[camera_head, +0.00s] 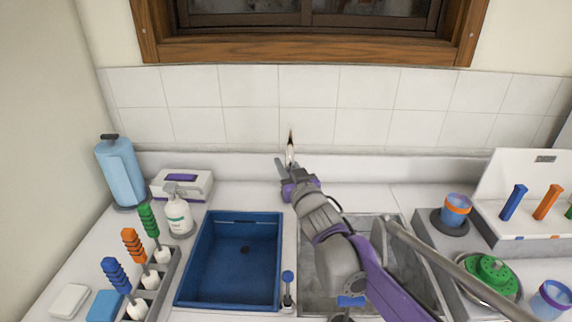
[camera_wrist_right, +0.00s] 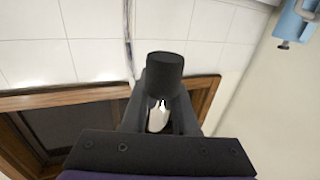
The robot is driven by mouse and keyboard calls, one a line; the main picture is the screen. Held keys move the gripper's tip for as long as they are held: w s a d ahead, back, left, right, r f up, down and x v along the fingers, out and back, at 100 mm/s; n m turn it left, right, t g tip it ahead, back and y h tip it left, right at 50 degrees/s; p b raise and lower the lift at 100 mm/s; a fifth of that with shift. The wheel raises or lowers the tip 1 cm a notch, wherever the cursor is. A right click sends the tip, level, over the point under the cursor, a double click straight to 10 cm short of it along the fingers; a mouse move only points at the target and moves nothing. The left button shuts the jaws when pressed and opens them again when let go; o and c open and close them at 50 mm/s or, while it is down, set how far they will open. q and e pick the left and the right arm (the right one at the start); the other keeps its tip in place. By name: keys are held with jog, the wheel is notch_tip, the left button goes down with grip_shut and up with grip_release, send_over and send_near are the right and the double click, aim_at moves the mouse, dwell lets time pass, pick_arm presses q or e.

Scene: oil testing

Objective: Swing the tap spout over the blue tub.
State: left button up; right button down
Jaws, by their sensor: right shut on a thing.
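The blue tub (camera_head: 194,275) is a rectangular basin left of the grey metal sink (camera_head: 308,270), and it looks empty. My right gripper (camera_head: 290,165) is near the back wall, above the divide between tub and sink. It is shut on a slim upright part (camera_head: 290,146) with a pale body and dark tip. In the right wrist view a dark round end (camera_wrist_right: 165,72) and a pale shiny piece (camera_wrist_right: 158,117) show between the fingers. I cannot tell if this is the tap spout. My right arm hides much of the sink. My left gripper is out of view.
A soap bottle (camera_head: 178,216) and a rack of coloured-handled brushes (camera_head: 165,278) stand left of the tub. A blue-topped item (camera_head: 288,285) stands between the basins. A towel roll (camera_head: 120,172) stands back left.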

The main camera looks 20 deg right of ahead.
jog(key=shift+d, duration=0.1)
dwell(0.7)
jog(key=c, duration=1)
grip_release()
jog(key=shift+w, duration=0.1)
jog(key=o, duration=0.3)
jog(key=shift+w+f, duration=0.1)
jog(key=shift+w, duration=0.1)
jog(key=shift+s, duration=0.1)
jog(key=shift+s, duration=0.1)
jog(key=s, duration=0.5)
jog(key=s+b, duration=0.1)
jog(key=s, duration=0.4)
jog(key=shift+s+d, duration=0.2)
jog(key=shift+s, duration=0.15)
